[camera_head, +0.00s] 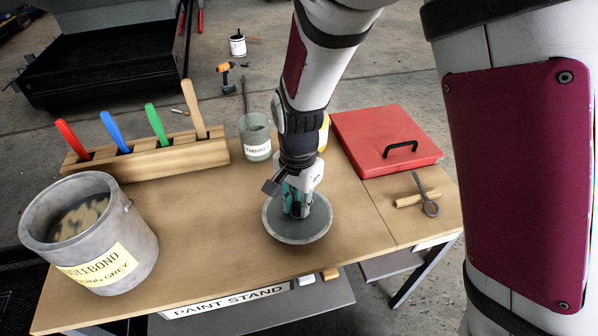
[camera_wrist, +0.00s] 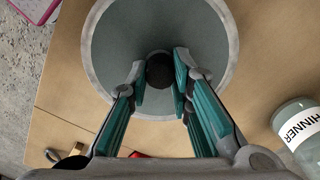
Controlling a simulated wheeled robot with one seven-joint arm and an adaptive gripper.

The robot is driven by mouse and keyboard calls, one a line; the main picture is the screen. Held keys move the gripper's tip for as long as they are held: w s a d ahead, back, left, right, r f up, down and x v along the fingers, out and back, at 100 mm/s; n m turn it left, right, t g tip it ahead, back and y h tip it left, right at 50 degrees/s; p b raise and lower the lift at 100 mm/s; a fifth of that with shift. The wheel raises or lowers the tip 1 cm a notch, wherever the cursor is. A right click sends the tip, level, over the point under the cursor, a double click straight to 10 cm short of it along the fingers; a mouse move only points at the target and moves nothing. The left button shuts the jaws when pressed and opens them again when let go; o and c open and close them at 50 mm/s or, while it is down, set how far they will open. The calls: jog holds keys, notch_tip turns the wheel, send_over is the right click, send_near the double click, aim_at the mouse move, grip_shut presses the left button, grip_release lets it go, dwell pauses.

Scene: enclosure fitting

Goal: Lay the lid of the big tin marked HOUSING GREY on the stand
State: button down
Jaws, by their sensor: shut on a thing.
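The big tin (camera_head: 88,232) stands open at the left of the stand, its yellow label partly readable as HOUSING GREY. Its round grey lid (camera_head: 318,222) is at the middle of the wooden stand top (camera_head: 215,225), near the front edge. My gripper (camera_head: 298,210) points down and is shut on the lid's dark knob. In the wrist view the two fingers (camera_wrist: 165,75) sit on either side of the knob (camera_wrist: 159,70), over the lid's grey disc (camera_wrist: 120,40). The lid looks level; I cannot tell whether it touches the stand or hovers just above.
A wooden rack (camera_head: 150,160) with coloured handles stands at the back left. A THINNER jar (camera_head: 256,140) and a yellow container (camera_head: 324,133) stand behind my gripper. A red case (camera_head: 385,140) and a wooden-handled tool (camera_head: 410,199) lie right. Wood between tin and lid is clear.

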aim_at(299, 205)
jog(key=shift+f, duration=1.15)
jog(key=shift+f, duration=0.15)
jog(key=c, duration=1.4)
grip_release()
jog(key=shift+c, duration=0.2)
notch_tip(299, 205, up, 12)
jog(key=p, duration=0.2)
jog(key=shift+p, duration=0.3)
jog(key=shift+d+r, duration=0.1)
jog(key=shift+r, duration=0.15)
